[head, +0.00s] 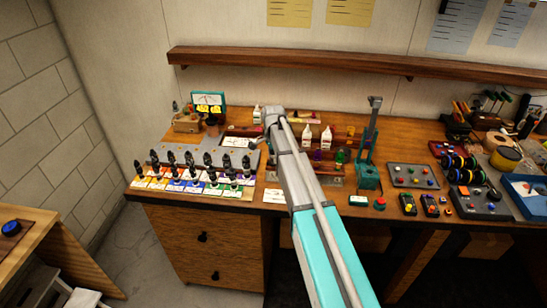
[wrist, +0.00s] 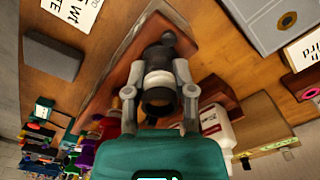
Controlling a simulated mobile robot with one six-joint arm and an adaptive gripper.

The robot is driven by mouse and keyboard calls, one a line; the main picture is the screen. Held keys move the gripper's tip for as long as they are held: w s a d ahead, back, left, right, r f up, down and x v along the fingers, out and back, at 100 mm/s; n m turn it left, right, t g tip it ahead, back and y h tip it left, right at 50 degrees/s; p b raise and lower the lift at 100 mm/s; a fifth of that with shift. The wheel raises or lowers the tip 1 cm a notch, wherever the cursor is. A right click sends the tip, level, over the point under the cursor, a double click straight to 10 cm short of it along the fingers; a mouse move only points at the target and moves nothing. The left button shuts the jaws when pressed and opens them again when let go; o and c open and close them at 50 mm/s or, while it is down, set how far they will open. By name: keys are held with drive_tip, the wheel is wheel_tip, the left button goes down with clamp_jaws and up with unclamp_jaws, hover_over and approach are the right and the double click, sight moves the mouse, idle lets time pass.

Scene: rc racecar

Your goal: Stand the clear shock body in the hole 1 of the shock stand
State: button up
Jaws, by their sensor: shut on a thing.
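My gripper (wrist: 157,84) is shut on a small cylinder, seemingly the clear shock body (wrist: 158,78), in the wrist view. It has a pale translucent band, a dark open ring at the near end and darker parts at the far end. Its far end is over a reddish-brown wooden tray (wrist: 112,75); whether it touches the tray cannot be told. In the head view my gripper (head: 272,114) is over the middle of the bench, and the held piece is too small to make out. A grey block with a round dark hole (wrist: 262,27) is at the upper right of the wrist view; I cannot tell if it is the shock stand.
A white bottle (wrist: 217,124) stands close to the right finger. A teal press (head: 368,174) stands right of my arm. A wooden shelf (head: 350,63) runs along the wall behind.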

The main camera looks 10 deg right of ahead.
drive_tip(key=shift+f, duration=0.15)
drive_tip(key=o, duration=1)
idle(0.5)
